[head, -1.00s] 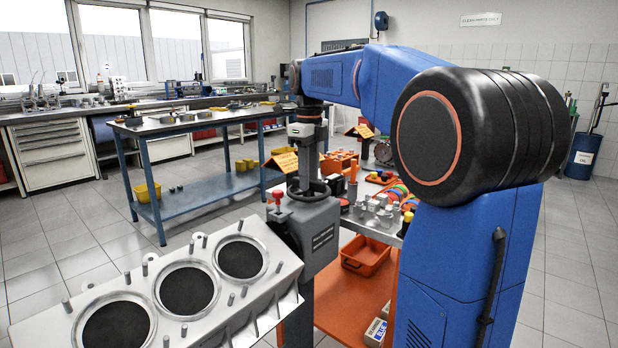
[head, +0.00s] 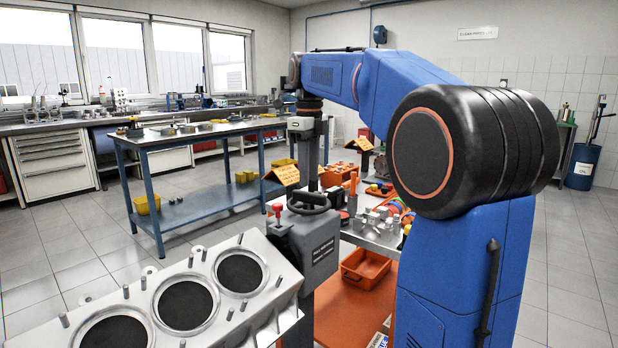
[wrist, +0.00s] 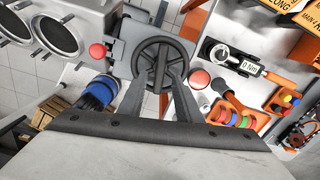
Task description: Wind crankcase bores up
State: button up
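The grey crankcase (head: 232,318) shows three dark round bores in a row at lower left, their open faces tilted upward. At its right end is a grey gearbox (head: 318,250) with a black spoked handwheel (head: 312,209) on top and a red knob (head: 277,208) beside it. My gripper (wrist: 161,74) points down over the handwheel (wrist: 150,45). In the wrist view its two fingers stand apart, either side of the hub and lower spoke, with nothing clamped between them. I cannot tell whether the tips touch the wheel.
An orange-shelved cart (head: 345,318) with an orange bin (head: 365,266) and small parts stands right of the gearbox. A blue-framed workbench (head: 150,195) stands behind. Tiled floor is open at left.

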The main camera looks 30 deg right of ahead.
jog(key=shift+r, duration=0.5)
